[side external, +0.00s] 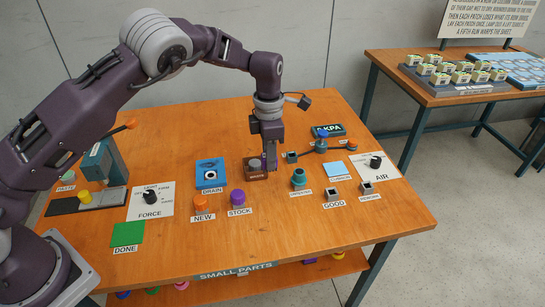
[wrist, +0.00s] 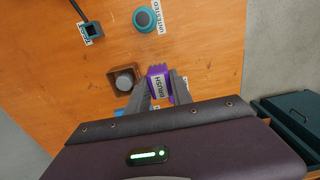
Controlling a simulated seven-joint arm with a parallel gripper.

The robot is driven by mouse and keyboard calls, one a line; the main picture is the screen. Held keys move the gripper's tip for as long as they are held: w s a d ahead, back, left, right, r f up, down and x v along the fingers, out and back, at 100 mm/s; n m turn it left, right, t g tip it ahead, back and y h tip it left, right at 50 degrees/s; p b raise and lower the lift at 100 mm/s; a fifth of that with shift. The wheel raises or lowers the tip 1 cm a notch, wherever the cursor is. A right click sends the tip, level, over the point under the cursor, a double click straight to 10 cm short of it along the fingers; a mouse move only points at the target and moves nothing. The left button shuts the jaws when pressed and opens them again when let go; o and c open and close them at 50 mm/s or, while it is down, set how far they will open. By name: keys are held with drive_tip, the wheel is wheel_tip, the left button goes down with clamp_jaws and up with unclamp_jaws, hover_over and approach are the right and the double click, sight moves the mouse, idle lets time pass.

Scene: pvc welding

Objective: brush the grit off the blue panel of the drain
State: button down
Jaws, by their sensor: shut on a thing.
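The drain (side external: 210,173) is a blue panel with a round dark opening and a white ring, left of my gripper in the side view. My gripper (side external: 271,166) points down at the right end of a brown block (side external: 256,170). The brush's lower end is hidden. Grit on the blue panel is too small to make out.
An orange knob (side external: 201,203) labelled NEW and a purple knob (side external: 238,197) labelled STOCK stand in front of the drain. A teal part (side external: 298,178) stands right of my gripper. A green DONE square (side external: 128,234) lies front left. Bare table lies at the front middle.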

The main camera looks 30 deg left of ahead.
drive_tip(key=s+a, duration=0.2)
drive_tip(key=a, duration=1)
drive_tip(key=s+a, duration=0.2)
drive_tip(key=a, duration=1)
drive_tip(key=shift+a+f, duration=0.1)
drive_tip(key=shift+f, duration=3.55)
drive_tip(key=shift+w+d+f, duration=0.4)
drive_tip(key=shift+f, duration=0.2)
drive_tip(key=shift+w+d, duration=2.15)
drive_tip(key=shift+d, duration=0.05)
drive_tip(key=shift+s+a+r, duration=0.1)
drive_tip(key=shift+s+a, duration=2.5)
wheel_tip(320, 180, up, 8)
